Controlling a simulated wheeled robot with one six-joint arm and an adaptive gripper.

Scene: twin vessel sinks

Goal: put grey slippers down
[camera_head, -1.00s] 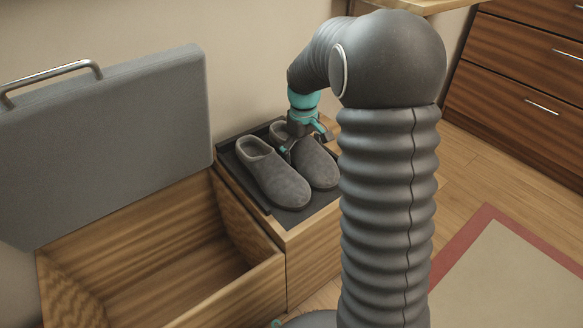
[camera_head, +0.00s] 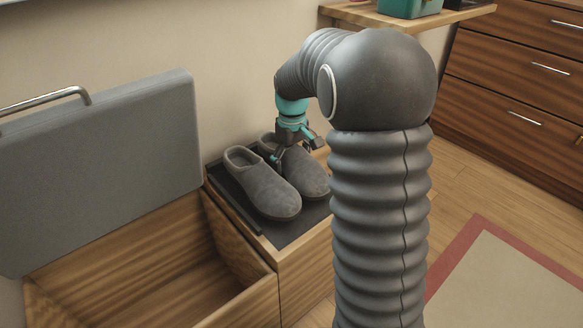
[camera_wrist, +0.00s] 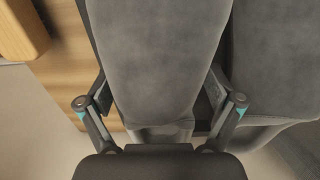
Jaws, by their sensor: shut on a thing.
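The pair of grey slippers (camera_head: 262,187) is side by side, toes towards the lower right, over a dark tray mat (camera_head: 296,234) on a low wooden cabinet. I cannot tell whether their soles touch the mat. My gripper (camera_head: 293,152) is at the rear slipper, near its heel opening. In the wrist view my gripper's fingers (camera_wrist: 166,108) are on both sides of one slipper (camera_wrist: 158,55), shut on it. The other slipper (camera_wrist: 275,60) lies right beside it. My arm hides part of the rear slipper's surroundings.
An open wooden box (camera_head: 150,285) with a raised grey padded lid (camera_head: 100,165) stands left of the cabinet. The wall is close behind. A wooden shelf (camera_head: 350,14) with a green bin (camera_head: 410,5) is at the top. Drawers (camera_head: 530,85) and a rug (camera_head: 500,285) are at right.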

